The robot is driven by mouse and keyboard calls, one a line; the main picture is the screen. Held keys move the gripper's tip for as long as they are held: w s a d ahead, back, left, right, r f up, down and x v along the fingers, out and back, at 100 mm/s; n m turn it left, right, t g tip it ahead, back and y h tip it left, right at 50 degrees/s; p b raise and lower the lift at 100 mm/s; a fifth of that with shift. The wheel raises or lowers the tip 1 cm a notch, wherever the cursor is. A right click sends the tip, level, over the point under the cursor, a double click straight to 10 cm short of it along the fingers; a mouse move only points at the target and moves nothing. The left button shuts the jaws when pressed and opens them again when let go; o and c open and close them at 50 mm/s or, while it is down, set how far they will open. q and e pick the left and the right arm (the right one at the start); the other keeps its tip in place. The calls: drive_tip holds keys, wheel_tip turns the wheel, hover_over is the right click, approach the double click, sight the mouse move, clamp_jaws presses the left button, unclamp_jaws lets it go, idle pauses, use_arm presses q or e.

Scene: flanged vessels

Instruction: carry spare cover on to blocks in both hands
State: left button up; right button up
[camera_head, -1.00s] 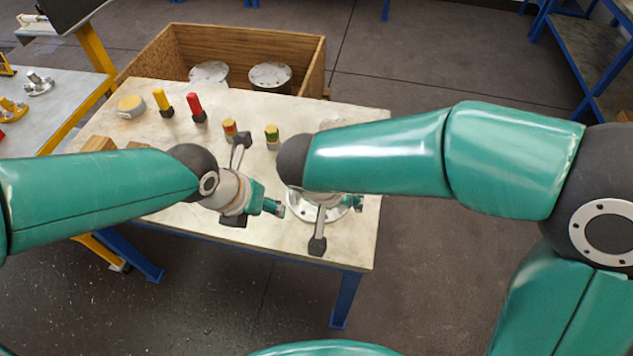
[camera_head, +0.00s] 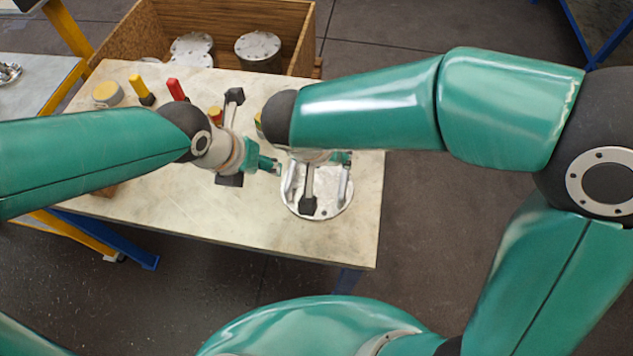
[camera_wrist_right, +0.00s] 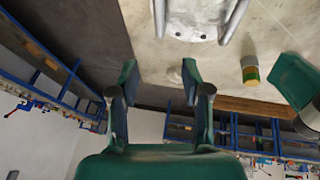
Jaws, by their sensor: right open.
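The spare cover (camera_head: 325,208) is a round metal disc with two raised bar handles, lying flat on the pale table. My right arm and wrist hide its far side; in the right wrist view its edge and handles (camera_wrist_right: 194,22) show at the top. My right gripper (camera_wrist_right: 160,78) is open and empty, apart from the cover in that view; the head view mostly hides it. My left gripper (camera_head: 275,166) is just left of the cover; its jaw gap is too small to judge. A wooden block (camera_head: 104,192) shows partly below my left arm.
Along the table's back left are a yellow-topped tin (camera_head: 108,94), a yellow marker (camera_head: 140,88) and a red marker (camera_head: 177,89). The table's front right is clear (camera_head: 300,240).

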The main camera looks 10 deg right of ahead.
sight(344, 173)
use_arm(q)
drive_tip(key=x, duration=1.4)
drive_tip(key=shift+f, duration=0.15)
use_arm(e)
drive_tip(key=x, duration=1.4)
drive_tip(key=shift+s+f, duration=0.1)
drive_tip(key=shift+f, duration=0.05)
use_arm(q)
drive_tip(key=shift+x, duration=1.2)
use_arm(e)
drive_tip(key=shift+x, duration=1.2)
use_arm(q)
drive_tip(key=shift+c, duration=0.4)
use_arm(e)
drive_tip(key=shift+c, duration=0.4)
use_arm(q)
clamp_jaws()
use_arm(e)
clamp_jaws()
use_arm(q)
drive_tip(key=shift+w, duration=0.15)
use_arm(e)
drive_tip(key=shift+w, duration=0.25)
